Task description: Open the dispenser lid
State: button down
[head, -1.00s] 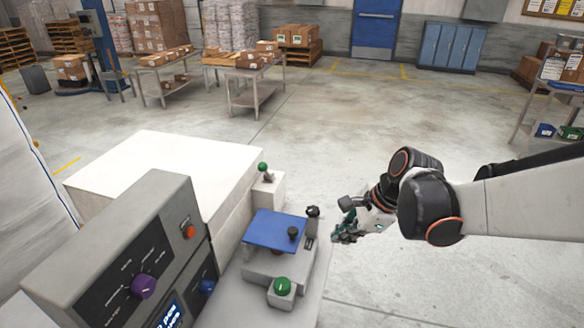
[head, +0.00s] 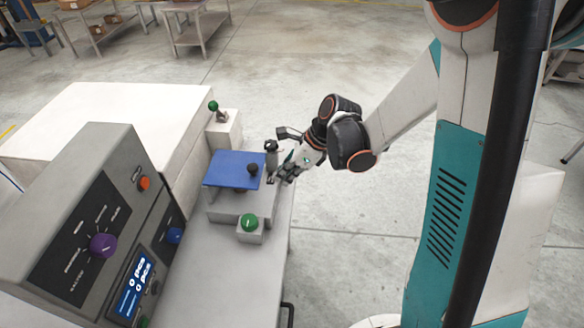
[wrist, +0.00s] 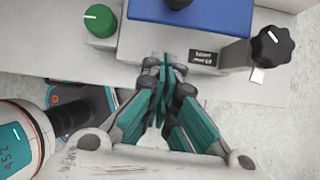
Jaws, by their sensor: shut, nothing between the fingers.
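A blue flat plate (head: 234,169) with a black knob (head: 253,169) on top sits on a grey block (head: 230,207); it may be the dispenser lid, and it lies level. The plate also shows at the top of the wrist view (wrist: 190,12). My gripper (head: 277,180) is shut and empty at the block's right side, below the plate's level.
A black dial on a post (head: 271,146) stands close beside my gripper. A grey control panel (head: 90,215) and a white box (head: 115,125) stand left.

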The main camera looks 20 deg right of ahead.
jog(key=a, duration=0.1)
jog(key=w+a, duration=0.1)
jog(key=a+r, duration=0.1)
jog(key=shift+w+a, duration=0.2)
jog(key=shift+w, duration=0.1)
jog(key=shift+r, duration=0.2)
